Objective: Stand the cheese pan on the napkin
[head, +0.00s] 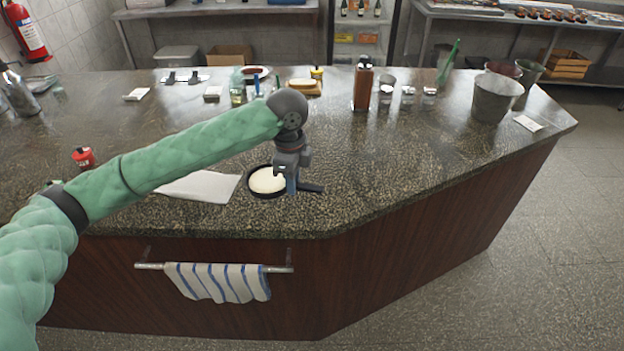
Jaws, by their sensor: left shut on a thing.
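The cheese pan (265,182) is a small round black pan with pale cheese in it, near the front edge of the counter. Its dark handle (313,188) points right. My left gripper (291,187) comes down over the pan's right side and is shut on it where the handle meets the rim. The fingertips are partly hidden. The white napkin (203,186) lies flat just left of the pan, partly covered from view by my left arm. The pan appears beside the napkin, not on it. My right gripper is out of view.
Glasses, a wooden bottle (363,84) and metal buckets (495,97) stand along the back and right. A striped towel (219,282) hangs on the front rail. The counter right of the pan is clear.

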